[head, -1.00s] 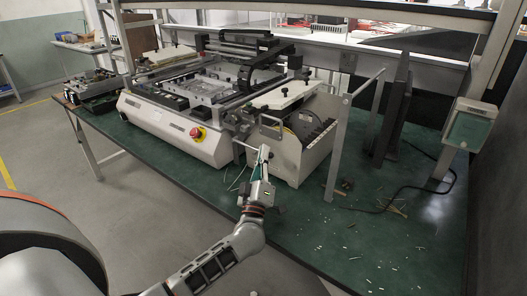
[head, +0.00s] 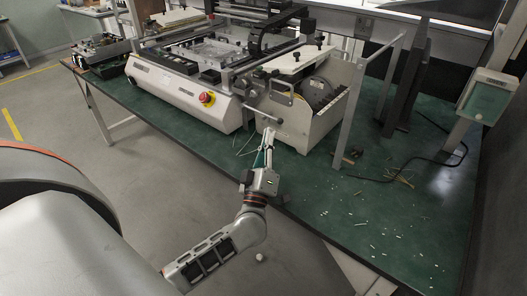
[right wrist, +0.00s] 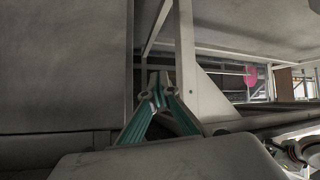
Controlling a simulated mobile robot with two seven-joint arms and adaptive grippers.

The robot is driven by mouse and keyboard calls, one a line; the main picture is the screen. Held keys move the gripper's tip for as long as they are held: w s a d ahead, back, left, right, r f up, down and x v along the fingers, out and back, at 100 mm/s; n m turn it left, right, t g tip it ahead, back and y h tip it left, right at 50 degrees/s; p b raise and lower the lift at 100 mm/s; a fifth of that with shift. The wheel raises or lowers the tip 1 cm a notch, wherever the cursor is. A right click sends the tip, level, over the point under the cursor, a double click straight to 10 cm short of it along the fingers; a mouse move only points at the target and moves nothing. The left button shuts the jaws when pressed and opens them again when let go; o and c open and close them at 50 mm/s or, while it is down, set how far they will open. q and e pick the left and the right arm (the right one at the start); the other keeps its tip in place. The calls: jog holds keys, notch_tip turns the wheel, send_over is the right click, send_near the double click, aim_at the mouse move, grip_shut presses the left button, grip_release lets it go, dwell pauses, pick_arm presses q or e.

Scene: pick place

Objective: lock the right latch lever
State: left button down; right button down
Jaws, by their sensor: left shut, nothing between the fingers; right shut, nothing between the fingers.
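A thin lever (head: 263,114) with a small rounded end juts from the front right of the white machine (head: 185,98); I cannot tell for sure that it is the right latch lever. My left gripper (head: 269,132) is shut and empty, its fingertips just below the lever's end. Whether they touch is too small to tell. My right gripper is out of the head view; its green-padded fingers show in the right wrist view (right wrist: 158,80), shut with nothing between them, and no lever shows there.
A red stop button (head: 207,98) is on the machine's front. Loose sticks and bits lie on the green table (head: 330,215).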

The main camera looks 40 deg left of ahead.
pick_arm(q)
jog(key=s+d, duration=0.2)
jog(key=s, duration=0.4)
jog(key=shift+s+d, duration=0.35)
